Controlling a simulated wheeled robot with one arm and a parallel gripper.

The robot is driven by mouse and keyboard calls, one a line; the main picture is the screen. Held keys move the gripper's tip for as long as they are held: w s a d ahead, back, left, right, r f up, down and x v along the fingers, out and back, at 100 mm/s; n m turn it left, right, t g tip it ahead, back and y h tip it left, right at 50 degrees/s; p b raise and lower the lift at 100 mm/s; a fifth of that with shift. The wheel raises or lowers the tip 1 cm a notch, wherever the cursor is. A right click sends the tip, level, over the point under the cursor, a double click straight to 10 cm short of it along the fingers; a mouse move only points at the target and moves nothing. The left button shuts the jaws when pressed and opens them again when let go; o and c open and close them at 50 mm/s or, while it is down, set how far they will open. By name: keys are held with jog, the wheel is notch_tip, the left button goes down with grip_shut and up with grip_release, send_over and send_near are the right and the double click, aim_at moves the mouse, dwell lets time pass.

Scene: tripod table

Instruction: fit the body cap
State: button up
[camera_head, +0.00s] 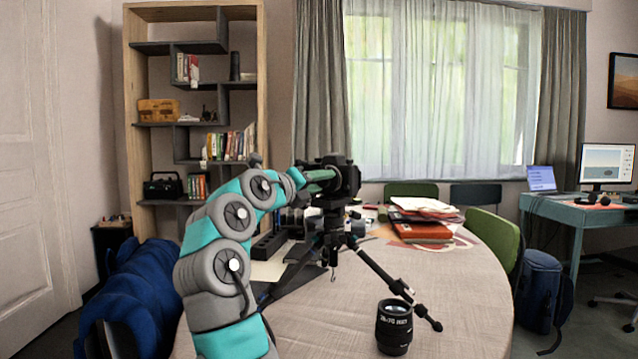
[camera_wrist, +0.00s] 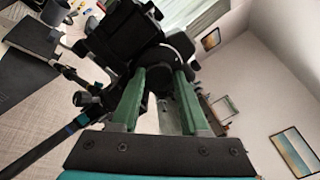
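The black camera body (camera_head: 348,178) sits on top of a small black tripod (camera_head: 368,262) that stands on the table. My gripper (camera_head: 325,178) reaches in from the left, its fingertips close against the camera's side. In the wrist view my gripper (camera_wrist: 160,75) shows two green fingers with a gap between them, their tips at dark parts by the camera (camera_wrist: 125,35). A dark rounded part (camera_wrist: 181,44) shows just past the fingertips. I cannot tell whether it is the body cap or part of the camera, or whether the fingers grip it. I cannot make out the body cap elsewhere.
A black lens (camera_head: 394,328) stands upright at the front of the round table (camera_head: 460,300). A stack of books and papers (camera_head: 422,222) lies behind the tripod to the right. Dark items (camera_head: 270,243) lie left of the tripod. The right front of the table is clear.

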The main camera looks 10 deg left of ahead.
jog(key=shift+o, duration=0.2)
jog(key=shift+f, duration=0.1)
jog(key=n+b, duration=0.1)
jog(key=n, duration=0.3)
jog(key=shift+d, duration=0.1)
jog(key=n+b, duration=0.1)
jog(key=n, duration=0.2)
jog(key=shift+w+n+b, duration=0.1)
jog(key=shift+n+b, duration=0.2)
jog(key=shift+b, duration=0.1)
jog(key=shift+n, duration=0.7)
jog(key=shift+c, duration=0.3)
grip_shut()
